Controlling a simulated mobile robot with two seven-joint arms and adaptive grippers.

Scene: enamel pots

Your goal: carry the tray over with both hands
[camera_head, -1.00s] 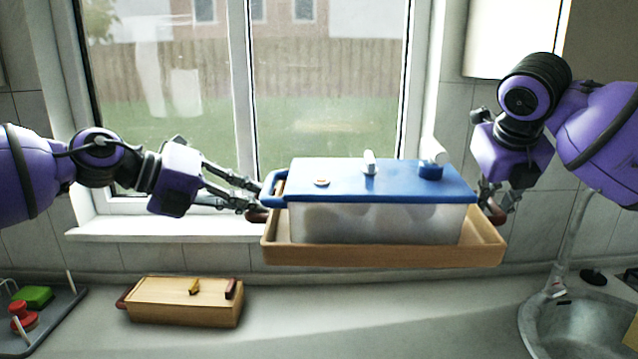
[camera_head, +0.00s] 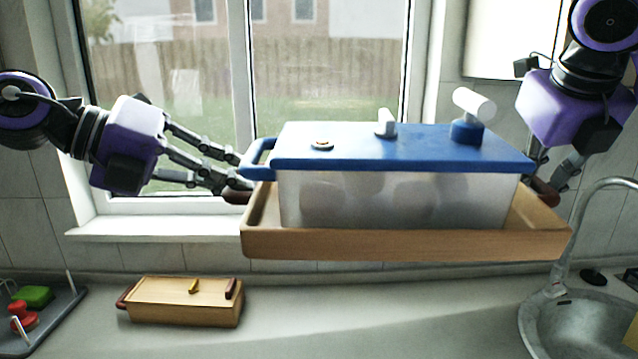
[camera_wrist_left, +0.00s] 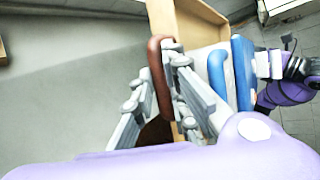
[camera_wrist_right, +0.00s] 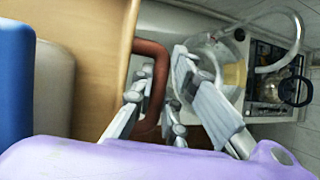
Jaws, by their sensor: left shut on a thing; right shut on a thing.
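The wooden tray (camera_head: 400,244) hangs in the air above the counter, about level. It bears a frosted bin (camera_head: 330,200) with a blue lid (camera_head: 420,148) and a blue side handle. My left gripper (camera_head: 238,188) is shut on the tray's dark red-brown left handle, which shows in the left wrist view (camera_wrist_left: 157,75). My right gripper (camera_head: 548,185) is shut on the right handle, seen in the right wrist view (camera_wrist_right: 158,62). The contents of the bin are only blurred pale shapes.
A small wooden box (camera_head: 180,310) with dark red handles stands on the counter at left. A grey rack (camera_head: 62,315) with red and green pieces is at far left. A sink (camera_head: 570,325) with a tall faucet (camera_head: 570,240) is at right. The middle counter (camera_head: 370,310) is clear.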

